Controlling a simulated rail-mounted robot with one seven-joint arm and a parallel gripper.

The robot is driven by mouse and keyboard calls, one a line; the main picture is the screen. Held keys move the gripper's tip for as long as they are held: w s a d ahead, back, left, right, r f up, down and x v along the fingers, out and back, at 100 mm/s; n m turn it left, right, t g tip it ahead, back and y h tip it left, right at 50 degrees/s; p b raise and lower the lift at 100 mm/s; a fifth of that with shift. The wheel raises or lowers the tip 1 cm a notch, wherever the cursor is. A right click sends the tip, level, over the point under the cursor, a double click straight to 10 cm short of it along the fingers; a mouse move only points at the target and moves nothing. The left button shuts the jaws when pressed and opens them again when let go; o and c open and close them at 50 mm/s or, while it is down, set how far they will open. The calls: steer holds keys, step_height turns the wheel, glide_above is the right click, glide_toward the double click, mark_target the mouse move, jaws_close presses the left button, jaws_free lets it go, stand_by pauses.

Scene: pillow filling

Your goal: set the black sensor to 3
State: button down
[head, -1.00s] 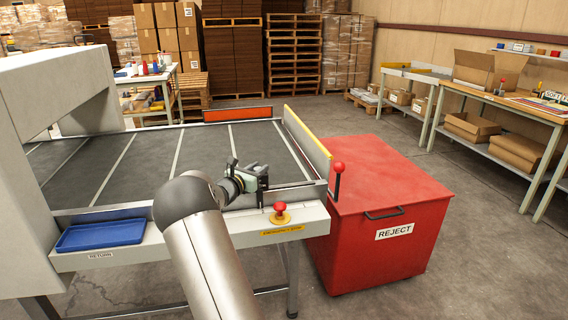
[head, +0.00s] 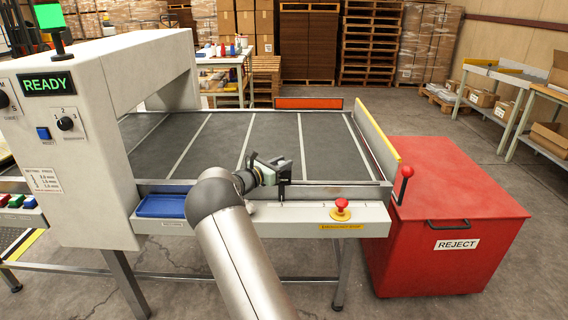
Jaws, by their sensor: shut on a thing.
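A black dial (head: 65,123) with small numerals around it is on the front of the grey machine housing (head: 100,165), at the left of the head view. Its pointer setting is too small to read surely. Another black knob (head: 3,100) is cut off by the left edge. My gripper (head: 284,176) is over the front edge of the dark belt, well to the right of the dial and apart from it. It is shut on a small dark thing, which the jaws largely hide.
A green READY display (head: 47,84) and a blue button (head: 43,133) are near the dial. A blue tray (head: 162,206) sits below the housing's right side. A red emergency button (head: 341,206) and the red REJECT bin (head: 455,215) stand to the right. The belt (head: 225,145) is clear.

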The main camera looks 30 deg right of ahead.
steer(key=shift+w+a, duration=0.15)
steer(key=shift+a, duration=0.05)
steer(key=c, duration=1.2)
jaws_free()
steer(key=shift+w+a, duration=0.1)
steer(key=shift+o, duration=0.2)
steer(key=s+a, duration=0.3)
steer(key=a, duration=1.4)
steer(key=shift+s, duration=0.2)
